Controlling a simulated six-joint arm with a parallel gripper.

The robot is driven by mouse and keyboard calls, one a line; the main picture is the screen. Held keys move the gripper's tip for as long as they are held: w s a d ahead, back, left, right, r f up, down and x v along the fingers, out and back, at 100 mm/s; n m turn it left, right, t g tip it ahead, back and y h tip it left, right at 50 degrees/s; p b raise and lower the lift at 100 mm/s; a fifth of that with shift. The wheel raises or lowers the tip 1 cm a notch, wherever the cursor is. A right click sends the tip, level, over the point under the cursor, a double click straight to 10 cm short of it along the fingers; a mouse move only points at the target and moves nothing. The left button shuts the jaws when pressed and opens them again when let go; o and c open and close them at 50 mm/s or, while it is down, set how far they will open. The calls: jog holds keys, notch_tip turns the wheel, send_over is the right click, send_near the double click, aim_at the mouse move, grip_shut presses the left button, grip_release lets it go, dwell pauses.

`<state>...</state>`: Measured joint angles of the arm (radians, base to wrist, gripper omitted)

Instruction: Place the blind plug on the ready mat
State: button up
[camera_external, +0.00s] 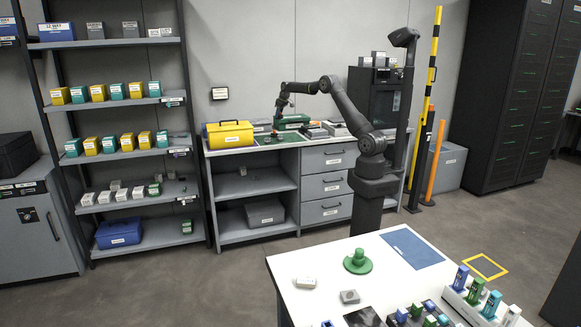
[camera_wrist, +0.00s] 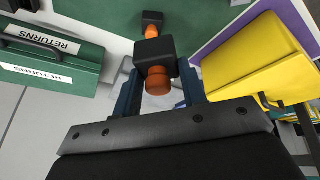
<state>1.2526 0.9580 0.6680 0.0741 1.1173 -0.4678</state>
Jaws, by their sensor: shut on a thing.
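In the wrist view my gripper (camera_wrist: 160,92) is shut on a black and orange plug (camera_wrist: 155,52), which I take to be the blind plug. A square black block and an orange round end show between the fingers. Beyond it, in line, is a smaller orange and black piece (camera_wrist: 152,20); I cannot tell whether it is joined to the held plug. In the external view my gripper (camera_external: 279,118) is over the back bench, and the plug is too small to make out. A green mat (camera_external: 268,141) lies on that bench and a blue mat (camera_external: 412,248) on the front table; no ready label is legible.
The yellow case (camera_external: 229,133) stands left of my gripper on the bench; the green returns box (camera_external: 292,122) is close on the right. Grey devices (camera_external: 333,128) lie farther right. The front table holds a green round object (camera_external: 358,263) and racks of coloured parts.

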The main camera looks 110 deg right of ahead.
aim_at(278, 118)
jog(key=f, duration=0.3)
jog(key=shift+w+f, duration=0.2)
jog(key=shift+f, duration=0.2)
jog(key=w+f, duration=0.2)
jog(key=w, duration=0.1)
jog(key=w+f, duration=0.2)
jog(key=w, duration=0.2)
jog(key=w+f, duration=0.3)
jog(key=w, duration=0.1)
jog(key=shift+w+d+f, duration=0.1)
jog(key=shift+w+d, duration=0.15)
jog(key=shift+f, duration=1.95)
jog(key=shift+f, duration=0.1)
jog(key=o, duration=1)
jog(key=v, duration=1.2)
